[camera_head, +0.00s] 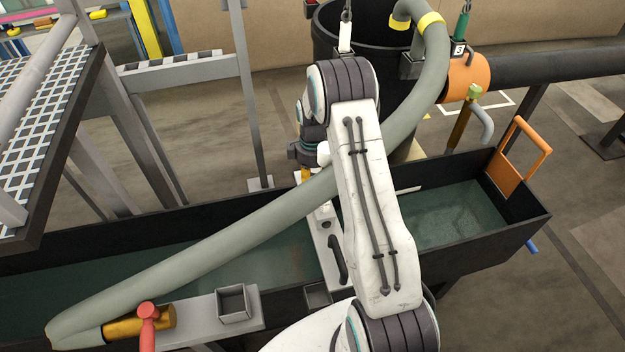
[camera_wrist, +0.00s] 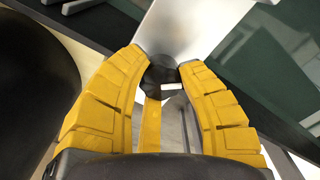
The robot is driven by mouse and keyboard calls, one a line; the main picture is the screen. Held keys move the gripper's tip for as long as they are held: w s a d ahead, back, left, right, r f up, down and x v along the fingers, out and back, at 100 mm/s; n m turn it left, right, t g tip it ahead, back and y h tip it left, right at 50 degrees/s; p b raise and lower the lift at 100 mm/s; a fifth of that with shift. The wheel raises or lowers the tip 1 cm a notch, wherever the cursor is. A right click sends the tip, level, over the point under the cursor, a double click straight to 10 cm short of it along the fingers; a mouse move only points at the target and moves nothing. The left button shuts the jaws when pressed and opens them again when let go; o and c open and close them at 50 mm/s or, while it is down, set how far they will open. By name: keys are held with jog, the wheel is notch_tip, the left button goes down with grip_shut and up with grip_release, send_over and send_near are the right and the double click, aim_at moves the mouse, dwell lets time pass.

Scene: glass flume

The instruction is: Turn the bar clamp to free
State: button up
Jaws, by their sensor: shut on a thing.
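My gripper (camera_wrist: 161,82) has its two yellow fingers closed around a dark round knob (camera_wrist: 158,70), which I take to be the bar clamp. A small white mark shows on the knob. A yellow strip (camera_wrist: 152,125) runs below it, between the fingers. The knob sits against a pale grey plate (camera_wrist: 195,25). In the head view a pale crossbar (camera_head: 326,240) with a dark handle lies across the flume (camera_head: 270,265). There my gripper (camera_head: 306,174) is small, at the flume's far edge, and the knob is hidden.
A thick grey-green hose (camera_head: 200,245) crosses the flume diagonally and passes behind my arm. An orange gate (camera_head: 520,158) stands at the right end. A dark tank (camera_head: 370,30) and an orange-collared pipe (camera_head: 466,76) are behind. A grated platform (camera_head: 45,115) is at left.

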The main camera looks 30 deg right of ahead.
jog(key=m, duration=0.2)
jog(key=m+b, duration=0.1)
jog(key=m, duration=0.3)
jog(key=shift+s+a+f+m, duration=0.15)
jog(key=shift+s+f+m, duration=0.1)
jog(key=shift+s+m, duration=0.1)
jog(key=m+b, duration=0.1)
jog(key=m, duration=0.5)
jog(key=shift+a, duration=0.1)
jog(key=m, duration=0.6)
jog(key=shift+w+a+m+b, duration=0.15)
jog(key=shift+m+b, duration=0.1)
jog(key=shift+b, duration=0.15)
jog(key=m, duration=0.6)
jog(key=o, duration=1.2)
jog(key=shift+w+r, duration=0.15)
